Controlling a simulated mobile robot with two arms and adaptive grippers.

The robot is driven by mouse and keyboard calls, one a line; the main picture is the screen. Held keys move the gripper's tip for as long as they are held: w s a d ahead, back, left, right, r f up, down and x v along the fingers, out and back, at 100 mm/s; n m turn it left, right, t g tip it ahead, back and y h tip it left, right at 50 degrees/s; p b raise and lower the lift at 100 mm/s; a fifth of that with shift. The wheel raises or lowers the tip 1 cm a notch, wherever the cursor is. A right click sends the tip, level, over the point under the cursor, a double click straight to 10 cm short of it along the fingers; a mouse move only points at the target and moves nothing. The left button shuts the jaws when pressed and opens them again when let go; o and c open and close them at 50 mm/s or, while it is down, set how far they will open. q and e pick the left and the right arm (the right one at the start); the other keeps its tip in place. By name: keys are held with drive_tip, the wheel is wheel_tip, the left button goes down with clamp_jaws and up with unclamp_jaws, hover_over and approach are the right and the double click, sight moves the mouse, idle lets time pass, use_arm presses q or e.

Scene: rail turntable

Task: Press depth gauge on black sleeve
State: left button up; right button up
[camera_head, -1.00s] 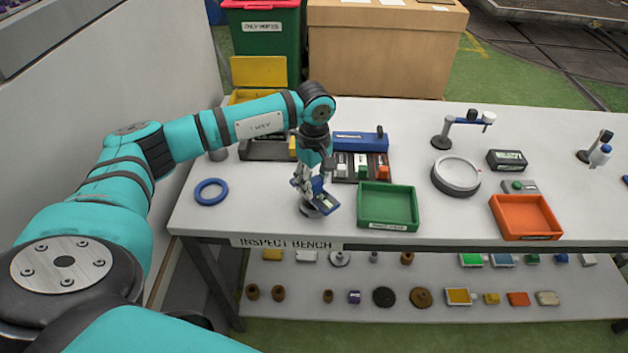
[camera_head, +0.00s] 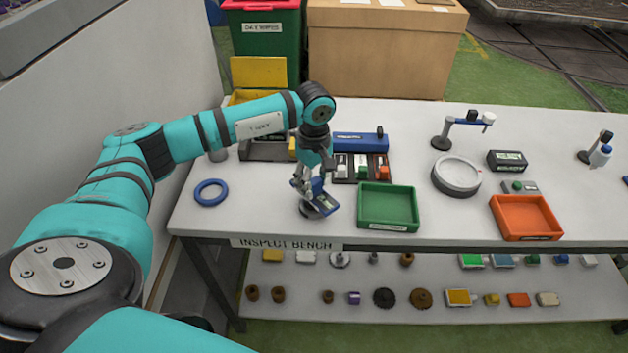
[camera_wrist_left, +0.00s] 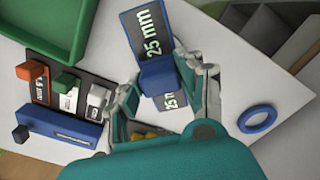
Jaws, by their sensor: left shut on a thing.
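My left gripper (camera_head: 310,186) is shut on a blue depth gauge (camera_head: 325,204), low over the front left part of the bench. In the left wrist view the gauge (camera_wrist_left: 156,73) sits between the fingers (camera_wrist_left: 168,84), with dark plates marked "25 mm". In the head view a dark round thing (camera_head: 306,212) shows just under the gripper and gauge. It may be the black sleeve, but it is mostly covered, and I cannot tell whether the gauge touches it. My right gripper is not in view.
A green tray (camera_head: 388,228) stands close to the right of the gripper. A blue ring (camera_head: 198,196) lies to the left. A dark holder (camera_head: 345,176) with small blocks and a blue case (camera_head: 360,143) are behind. An orange tray (camera_head: 525,236) and a round white dish (camera_head: 476,188) stand farther right.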

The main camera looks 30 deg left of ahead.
use_arm(q)
drive_tip(key=shift+r+p, duration=1.75)
drive_tip(key=shift+r, duration=1.75)
